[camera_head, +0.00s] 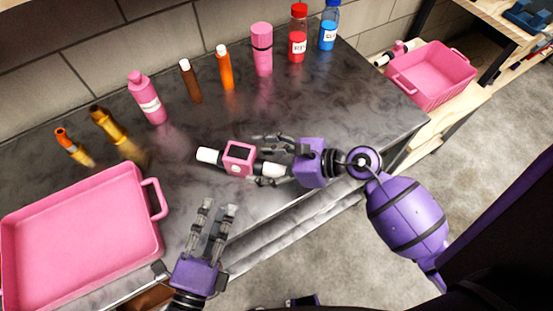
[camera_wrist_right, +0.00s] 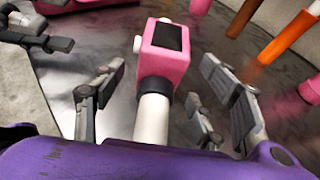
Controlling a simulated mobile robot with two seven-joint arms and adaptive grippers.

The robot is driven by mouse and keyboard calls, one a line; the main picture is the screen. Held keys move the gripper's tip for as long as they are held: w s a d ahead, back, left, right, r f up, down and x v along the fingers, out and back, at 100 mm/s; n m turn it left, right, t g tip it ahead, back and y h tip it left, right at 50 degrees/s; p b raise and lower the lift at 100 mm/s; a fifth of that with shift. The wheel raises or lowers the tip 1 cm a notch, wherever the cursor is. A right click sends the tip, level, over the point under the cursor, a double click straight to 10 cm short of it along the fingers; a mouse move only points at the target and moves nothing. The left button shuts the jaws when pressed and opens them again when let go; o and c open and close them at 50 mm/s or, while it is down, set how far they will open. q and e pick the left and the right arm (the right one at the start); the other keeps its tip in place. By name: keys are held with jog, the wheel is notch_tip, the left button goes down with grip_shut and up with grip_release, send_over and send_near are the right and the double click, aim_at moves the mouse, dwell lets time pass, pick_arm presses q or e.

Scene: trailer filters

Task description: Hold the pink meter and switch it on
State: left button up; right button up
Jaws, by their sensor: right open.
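The pink meter (camera_head: 238,153) lies on the dark countertop (camera_head: 330,125), with a pink square body, a dark screen and white ends. In the right wrist view the meter (camera_wrist_right: 165,45) points away from me, its white handle (camera_wrist_right: 152,118) running back between my fingers. My right gripper (camera_head: 264,160) is open, with fingers on both sides of the handle and visible gaps in the wrist view. My left gripper (camera_head: 217,207) is near the counter's front edge, below the meter in the head view. Its fingers are extended and apart, with nothing between them.
A large pink tray (camera_head: 158,200) stands at the left. Several bottles line the back, including a pink bottle (camera_head: 148,98), a red bottle (camera_head: 297,40) and a blue bottle (camera_head: 328,30). A pink basket (camera_head: 440,75) sits on a wooden shelf at right. Counter around the meter is clear.

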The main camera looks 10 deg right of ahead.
jog(key=shift+x, duration=1.35)
jog(key=c, duration=1.2)
pick_arm(q)
jog(key=shift+c, duration=0.7)
pick_arm(e)
jog(key=shift+c, duration=1)
pick_arm(q)
grip_shut()
